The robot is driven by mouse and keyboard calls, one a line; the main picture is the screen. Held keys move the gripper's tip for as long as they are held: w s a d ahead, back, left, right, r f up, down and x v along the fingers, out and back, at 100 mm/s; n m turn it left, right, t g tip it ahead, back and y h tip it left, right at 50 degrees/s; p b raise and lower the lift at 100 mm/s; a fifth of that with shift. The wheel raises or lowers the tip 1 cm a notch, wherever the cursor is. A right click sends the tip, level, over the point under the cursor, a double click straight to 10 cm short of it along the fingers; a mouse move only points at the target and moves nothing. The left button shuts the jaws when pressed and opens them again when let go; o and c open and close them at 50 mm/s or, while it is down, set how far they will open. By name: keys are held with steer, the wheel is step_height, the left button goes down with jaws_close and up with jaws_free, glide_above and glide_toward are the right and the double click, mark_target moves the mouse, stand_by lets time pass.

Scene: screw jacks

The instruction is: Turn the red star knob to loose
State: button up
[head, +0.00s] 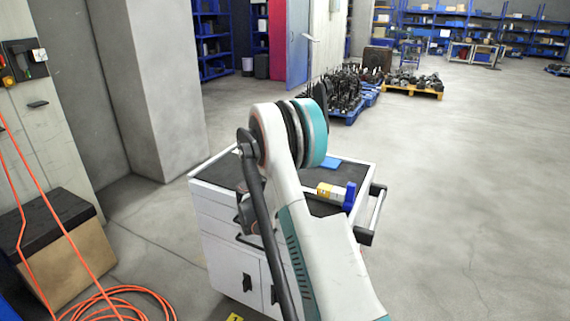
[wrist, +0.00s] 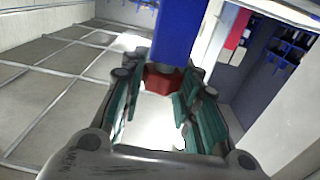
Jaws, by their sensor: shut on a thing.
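The red star knob (wrist: 162,80) shows in the wrist view between the far ends of my gripper's fingers. A large blue block (wrist: 178,30) stands directly beyond and above it in that view. My gripper (wrist: 158,88) has dark fingers with teal pads, one on each side of the knob, and is shut on it. The fingers partly cover the knob, so its lobes and turn angle are hard to read. In the head view my arm hides the knob and gripper. A small blue part (head: 349,196) shows just right of my arm.
A white tool cart (head: 225,235) with a dark top stands under my arm. A yellow-and-white cylinder (head: 328,191) and a flat blue item (head: 331,163) lie on it. An orange hose (head: 120,291) coils on the floor at left. The floor to the right is open.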

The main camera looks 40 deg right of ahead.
steer(key=n+t+y, duration=0.2)
steer(key=t, duration=0.1)
steer(key=n+t+y+b, duration=0.1)
steer(key=n+t+y, duration=0.1)
steer(key=n+t, duration=0.1)
steer(key=shift+s+d+t+y, duration=0.15)
steer(key=shift+t+y, duration=0.25)
steer(key=shift+n+t+y+b, duration=0.35)
steer(key=shift+n+t+y, duration=1.15)
steer(key=shift+n+y, duration=0.7)
steer(key=shift+y, duration=0.3)
steer(key=o, duration=1.1)
steer(key=v, duration=1.2)
